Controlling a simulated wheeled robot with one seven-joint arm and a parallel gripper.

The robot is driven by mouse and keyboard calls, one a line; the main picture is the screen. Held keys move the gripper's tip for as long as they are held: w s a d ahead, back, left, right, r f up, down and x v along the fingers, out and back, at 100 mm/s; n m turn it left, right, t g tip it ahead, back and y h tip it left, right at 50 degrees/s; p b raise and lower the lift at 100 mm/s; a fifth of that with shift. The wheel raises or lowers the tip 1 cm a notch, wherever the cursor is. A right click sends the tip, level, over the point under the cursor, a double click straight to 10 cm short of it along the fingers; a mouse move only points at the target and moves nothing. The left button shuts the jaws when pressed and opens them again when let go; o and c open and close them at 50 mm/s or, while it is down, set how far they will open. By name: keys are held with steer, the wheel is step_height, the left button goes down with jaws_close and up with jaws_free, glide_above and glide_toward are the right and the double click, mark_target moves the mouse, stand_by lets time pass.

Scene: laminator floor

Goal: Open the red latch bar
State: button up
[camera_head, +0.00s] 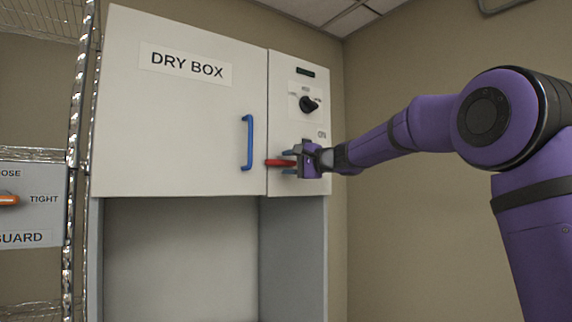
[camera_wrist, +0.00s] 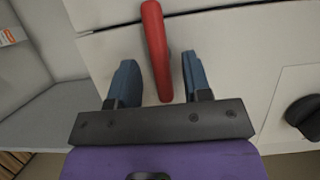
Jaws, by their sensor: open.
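The red latch bar (camera_head: 280,162) lies level across the seam between the dry box door (camera_head: 172,120) and the control panel on its right. In the wrist view the red bar (camera_wrist: 156,50) runs between the two blue fingers. My gripper (camera_head: 289,162) is at the panel's lower part, its fingers above and below the bar. In the wrist view my gripper (camera_wrist: 158,78) is open, with a gap visible on both sides of the bar. The bar's right end is hidden by my gripper in the head view.
A blue door handle (camera_head: 248,142) stands left of the bar. A black knob (camera_head: 308,104) is above on the panel; it also shows in the wrist view (camera_wrist: 304,112). An open bay lies below the door. A wire rack (camera_head: 78,120) and a guard panel (camera_head: 30,205) are at left.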

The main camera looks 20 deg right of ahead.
steer(key=shift+w+a, duration=0.45)
jaws_close()
